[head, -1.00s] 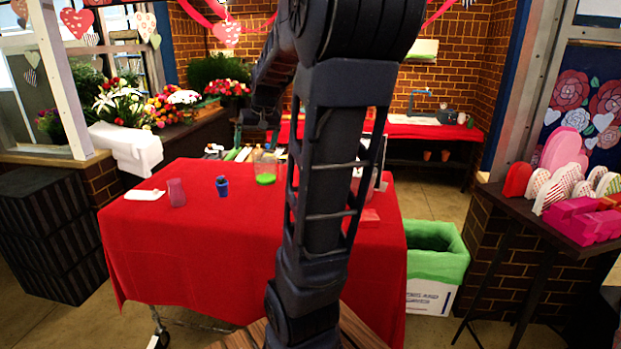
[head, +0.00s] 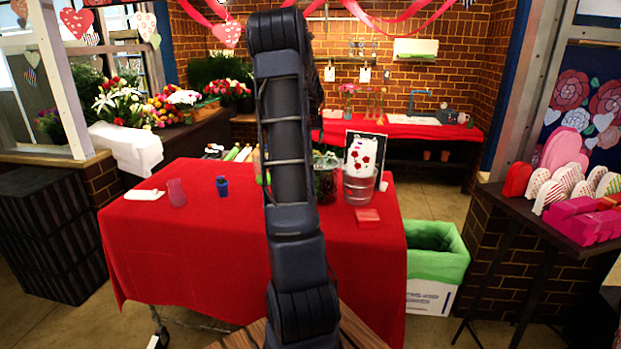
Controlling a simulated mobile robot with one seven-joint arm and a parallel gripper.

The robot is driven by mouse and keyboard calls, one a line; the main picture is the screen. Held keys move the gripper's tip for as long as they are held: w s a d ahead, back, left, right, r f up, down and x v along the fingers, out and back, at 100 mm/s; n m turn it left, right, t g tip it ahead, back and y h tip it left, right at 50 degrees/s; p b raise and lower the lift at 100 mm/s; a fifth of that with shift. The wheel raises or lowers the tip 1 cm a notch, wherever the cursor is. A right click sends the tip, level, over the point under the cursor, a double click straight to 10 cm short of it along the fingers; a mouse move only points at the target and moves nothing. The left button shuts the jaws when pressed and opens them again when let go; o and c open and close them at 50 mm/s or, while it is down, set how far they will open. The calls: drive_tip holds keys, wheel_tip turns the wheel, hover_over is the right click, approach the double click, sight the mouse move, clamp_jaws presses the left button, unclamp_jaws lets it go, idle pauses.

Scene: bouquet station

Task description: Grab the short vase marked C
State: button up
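No letter C can be read on any vessel, so I cannot tell which one is the marked vase. A mauve-pink vase (head: 176,192) stands on the left of the red-covered table (head: 190,250). A small short blue vessel (head: 222,187) stands to its right. A dark glass vessel with greenery (head: 326,184) and a silver bucket (head: 359,188) stand right of my arm. My raised arm covers the middle of the table. My gripper is mostly hidden behind the arm; its fingers cannot be made out.
A white cloth (head: 145,195) lies at the table's left edge and a red box (head: 368,217) at the right. A card with roses (head: 365,155) stands behind the bucket. A green-lined bin (head: 436,250) is right of the table. The table's front left is clear.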

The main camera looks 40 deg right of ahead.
drive_tip(key=d, duration=0.1)
drive_tip(key=d+f, duration=0.1)
drive_tip(key=shift+w+d+f, duration=0.3)
drive_tip(key=shift+d, duration=0.1)
drive_tip(key=x, duration=1)
drive_tip(key=shift+d+f, duration=0.2)
drive_tip(key=shift+c, duration=0.3)
drive_tip(key=c, duration=1.9)
